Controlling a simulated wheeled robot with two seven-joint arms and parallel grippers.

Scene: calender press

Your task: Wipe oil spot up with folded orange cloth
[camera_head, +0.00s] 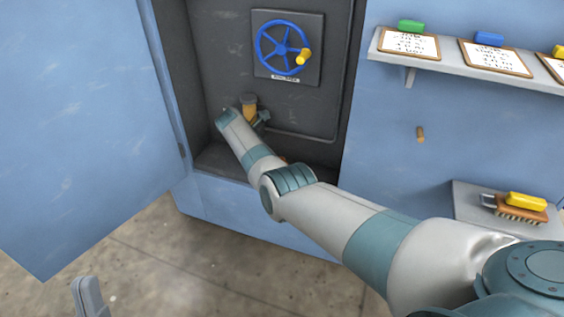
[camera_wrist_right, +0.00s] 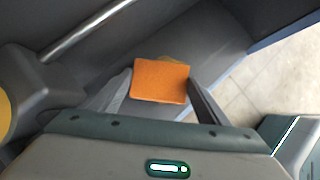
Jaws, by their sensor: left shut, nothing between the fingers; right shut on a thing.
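The folded orange cloth (camera_wrist_right: 160,84) is between the fingers of my right gripper (camera_wrist_right: 160,76) in the right wrist view. My right gripper is shut on it, over the dark grey floor of the cabinet recess. A yellow-brown oil spot (camera_wrist_right: 173,57) shows just past the cloth's far edge, and the cloth hides the rest of it. I cannot tell whether the cloth touches the floor. My left gripper (camera_head: 88,297) is shut and empty at the bottom left.
The open blue door (camera_head: 80,110) stands at the left. A blue handwheel (camera_head: 284,48) and a brown-topped fitting (camera_head: 250,103) are on the recess's back wall. A shelf with clipboards (camera_head: 408,43) and a ledge with a brush (camera_head: 520,209) are at the right.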

